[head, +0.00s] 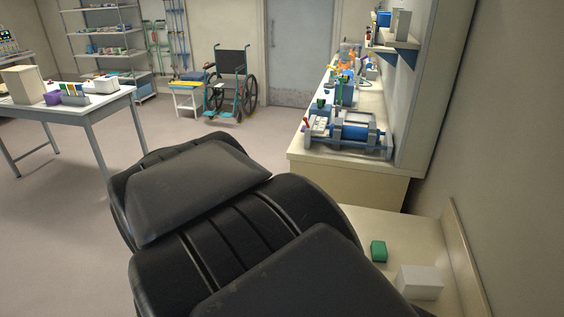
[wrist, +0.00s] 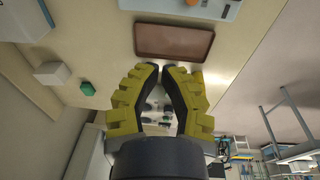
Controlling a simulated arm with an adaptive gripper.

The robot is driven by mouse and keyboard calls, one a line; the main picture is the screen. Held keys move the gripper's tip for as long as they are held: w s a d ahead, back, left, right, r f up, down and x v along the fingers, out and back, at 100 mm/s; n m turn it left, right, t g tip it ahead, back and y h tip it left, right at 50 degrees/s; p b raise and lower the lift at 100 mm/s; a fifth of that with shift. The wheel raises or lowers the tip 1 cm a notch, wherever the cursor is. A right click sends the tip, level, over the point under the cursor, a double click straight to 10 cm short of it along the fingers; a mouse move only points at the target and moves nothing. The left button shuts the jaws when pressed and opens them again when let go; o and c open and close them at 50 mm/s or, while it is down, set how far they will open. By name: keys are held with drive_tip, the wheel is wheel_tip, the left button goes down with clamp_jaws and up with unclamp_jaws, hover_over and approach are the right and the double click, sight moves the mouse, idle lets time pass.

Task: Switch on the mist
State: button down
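No thing labelled as a mist device can be made out. A blue cylindrical machine (head: 355,132) with a pale panel and a small red-tipped lever (head: 306,122) stands on the right-hand counter in the head view; whether it makes mist I cannot tell. In the wrist view, part of a light-blue device (wrist: 205,12) shows at the top edge, cut off by the frame. My gripper (wrist: 160,68), with yellow-green fingers and dark pads, is in the wrist view only.
A black padded stretcher chair (head: 190,190) fills the middle foreground. A green block (head: 378,250) and a white box (head: 420,282) lie on the low counter at right. A wheelchair (head: 232,85), a table (head: 95,106) and shelves stand further back. Open floor lies left of the chair.

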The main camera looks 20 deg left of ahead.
drive_tip(key=s+a+f, duration=0.4)
drive_tip(key=s+a, duration=0.1)
drive_tip(key=a, duration=0.6)
drive_tip(key=shift+t+y, duration=0.3)
drive_tip(key=shift+y, duration=0.1)
drive_tip(key=shift+s, duration=0.1)
drive_tip(key=f, duration=0.4)
drive_tip(key=w+f, duration=0.1)
drive_tip(key=f, duration=0.4)
drive_tip(key=w+f, duration=0.1)
drive_tip(key=f, duration=0.4)
drive_tip(key=shift+w, duration=0.1)
drive_tip(key=shift+w+f+g, duration=0.1)
drive_tip(key=shift+f+g, duration=0.2)
drive_tip(key=shift+g, duration=0.2)
drive_tip(key=shift+r, duration=0.15)
